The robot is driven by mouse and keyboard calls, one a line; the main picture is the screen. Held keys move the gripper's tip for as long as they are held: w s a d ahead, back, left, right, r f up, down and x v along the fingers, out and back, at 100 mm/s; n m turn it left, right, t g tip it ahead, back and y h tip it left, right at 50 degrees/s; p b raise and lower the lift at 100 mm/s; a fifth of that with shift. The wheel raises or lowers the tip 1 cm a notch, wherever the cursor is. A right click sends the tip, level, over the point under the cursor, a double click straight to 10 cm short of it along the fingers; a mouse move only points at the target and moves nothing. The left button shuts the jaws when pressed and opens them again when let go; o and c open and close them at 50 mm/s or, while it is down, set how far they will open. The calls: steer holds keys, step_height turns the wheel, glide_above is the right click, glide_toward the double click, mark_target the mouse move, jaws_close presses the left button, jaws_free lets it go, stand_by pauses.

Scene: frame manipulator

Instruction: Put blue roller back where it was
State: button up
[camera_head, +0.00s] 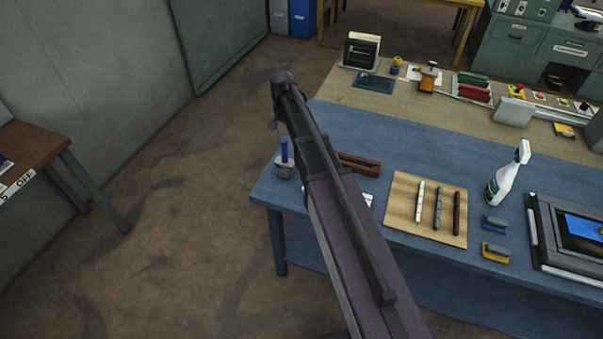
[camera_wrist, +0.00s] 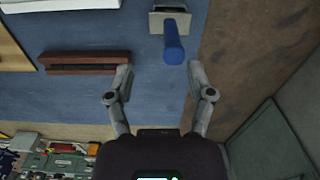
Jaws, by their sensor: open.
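The blue roller (camera_head: 284,150) stands upright at the left end of the blue table, its lower end at a small grey block (camera_head: 284,168). In the wrist view the blue roller (camera_wrist: 173,45) sticks out toward me from the pale grey block (camera_wrist: 157,22). My gripper (camera_wrist: 158,68) is open and empty. The roller's near end lies just beyond the fingertips, closer to the right finger, and does not appear gripped. In the head view my arm crosses in front of the table, and my fingers are hard to make out.
A reddish-brown bar (camera_wrist: 86,62) lies left of the roller. On the blue table (camera_head: 400,255) are a wooden board (camera_head: 400,205) with several sticks, a spray bottle (camera_head: 508,175), two small brushes or blocks and a picture frame. Open floor lies left of the table.

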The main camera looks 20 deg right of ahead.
steer(key=s+n, duration=0.6)
steer(key=s, duration=2)
step_height(320, 180, down, 7)
steer(key=b, duration=0.7)
steer(key=shift+r, duration=0.15)
steer(key=shift+c, duration=0.8)
steer(key=shift+d, duration=0.1)
